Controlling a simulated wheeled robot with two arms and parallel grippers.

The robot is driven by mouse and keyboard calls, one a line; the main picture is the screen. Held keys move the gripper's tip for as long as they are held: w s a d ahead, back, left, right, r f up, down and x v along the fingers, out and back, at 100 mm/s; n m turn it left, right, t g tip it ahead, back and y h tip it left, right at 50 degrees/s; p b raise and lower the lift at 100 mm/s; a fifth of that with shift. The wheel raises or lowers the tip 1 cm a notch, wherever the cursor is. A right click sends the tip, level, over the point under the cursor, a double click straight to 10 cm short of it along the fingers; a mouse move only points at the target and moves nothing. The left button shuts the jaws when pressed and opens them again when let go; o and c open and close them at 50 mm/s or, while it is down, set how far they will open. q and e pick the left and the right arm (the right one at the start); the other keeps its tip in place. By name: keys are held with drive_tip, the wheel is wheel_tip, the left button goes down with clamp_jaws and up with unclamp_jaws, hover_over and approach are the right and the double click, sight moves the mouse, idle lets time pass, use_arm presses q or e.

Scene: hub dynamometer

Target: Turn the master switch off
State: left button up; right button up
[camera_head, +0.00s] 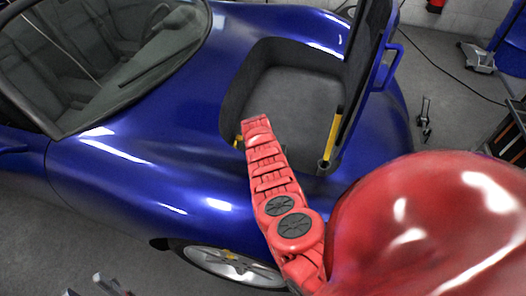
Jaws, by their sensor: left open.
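I cannot make out a clear master switch in the head view. A small yellow part (238,141) shows at the left lip of the blue car's open compartment (290,93), too small to identify. Two grey finger-like tips of my left gripper (83,284) show at the bottom left edge, apart and with nothing seen between them. They are low, over the grey floor beside the car, well away from the compartment. The rest of that gripper is cut off by the frame. My right gripper is not identifiable in this view.
A blue car (130,185) fills the left and middle, its lid (368,60) raised. A red segmented piece with black discs (270,185) reaches over its side. A large glossy red form (435,230) blocks the lower right. A jack (476,57) stands at the back right.

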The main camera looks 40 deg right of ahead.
drive_tip(key=shift+f, duration=0.15)
drive_tip(key=shift+c, duration=0.3)
clamp_jaws()
